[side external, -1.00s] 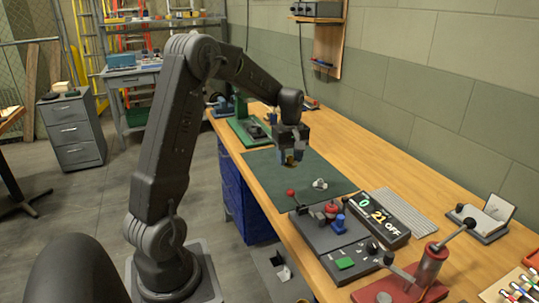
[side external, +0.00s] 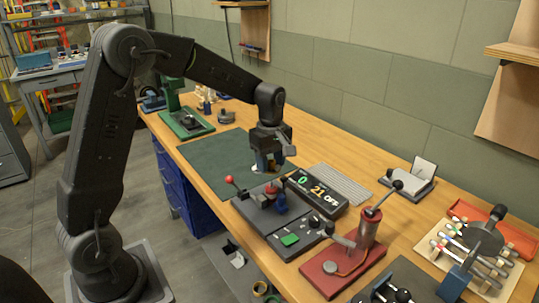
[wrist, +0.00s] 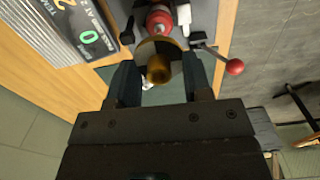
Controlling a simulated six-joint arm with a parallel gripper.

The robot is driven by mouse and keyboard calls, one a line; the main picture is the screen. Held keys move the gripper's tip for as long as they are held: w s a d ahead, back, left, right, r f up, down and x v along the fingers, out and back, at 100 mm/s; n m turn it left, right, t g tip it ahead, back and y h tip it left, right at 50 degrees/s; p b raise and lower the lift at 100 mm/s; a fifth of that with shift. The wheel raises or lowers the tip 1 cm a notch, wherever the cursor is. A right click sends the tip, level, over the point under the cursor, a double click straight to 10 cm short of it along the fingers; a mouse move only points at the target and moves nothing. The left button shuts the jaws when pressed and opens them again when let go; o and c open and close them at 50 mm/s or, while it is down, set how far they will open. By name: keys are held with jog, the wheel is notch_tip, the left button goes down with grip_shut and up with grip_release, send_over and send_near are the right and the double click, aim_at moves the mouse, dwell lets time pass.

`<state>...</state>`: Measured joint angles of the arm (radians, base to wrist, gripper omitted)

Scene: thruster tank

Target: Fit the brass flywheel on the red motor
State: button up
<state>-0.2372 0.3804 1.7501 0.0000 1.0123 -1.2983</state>
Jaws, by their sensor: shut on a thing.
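The brass flywheel (wrist: 159,68) is between the two fingers of my gripper (wrist: 161,84) in the wrist view. It shows as a disc with a round hub. In the side view my gripper (side external: 268,162) points down above the near edge of the green mat, and the flywheel cannot be made out there. The red motor (wrist: 158,20) stands just beyond the flywheel in the wrist view. In the side view the motor (side external: 271,188) sits on a dark fixture, close to my gripper and partly hidden. I cannot tell the gap between flywheel and motor.
A red lever press (side external: 367,237) is to the right. The green mat (side external: 212,160) is mostly clear.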

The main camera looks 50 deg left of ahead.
aim_at(271, 186)
jog(key=shift+f, duration=2.6)
jog(key=o, duration=1)
jog(key=shift+w, duration=0.1)
